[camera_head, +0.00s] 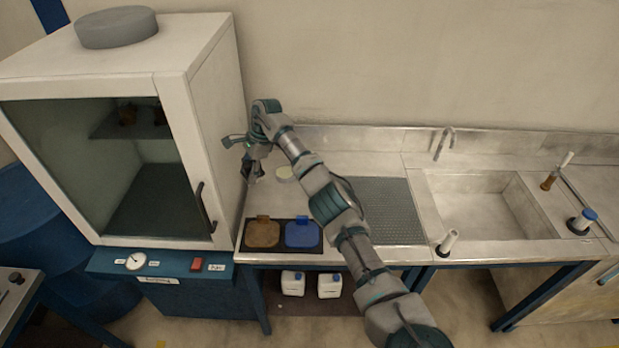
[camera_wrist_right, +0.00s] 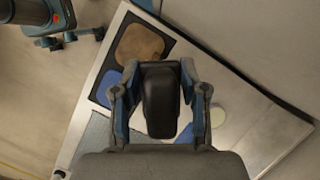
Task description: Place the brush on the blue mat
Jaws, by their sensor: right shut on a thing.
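My right gripper (camera_head: 254,172) hangs above the back left of the steel bench, beside the white cabinet. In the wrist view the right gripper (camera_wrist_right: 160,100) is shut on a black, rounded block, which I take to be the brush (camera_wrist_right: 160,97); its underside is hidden. The blue mat (camera_head: 302,235) lies at the bench's front left on a black base, to the right of a brown mat (camera_head: 263,235). The blue mat (camera_wrist_right: 112,84) is partly hidden behind a finger in the wrist view. The gripper is behind the mats and apart from them. My left gripper is not in view.
The white cabinet (camera_head: 215,120) stands close left of the gripper. A pale disc (camera_head: 285,173) lies on the bench near it. A perforated drain panel (camera_head: 380,205) and a sink (camera_head: 485,205) are to the right. A white cylinder (camera_head: 448,242) stands by the sink.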

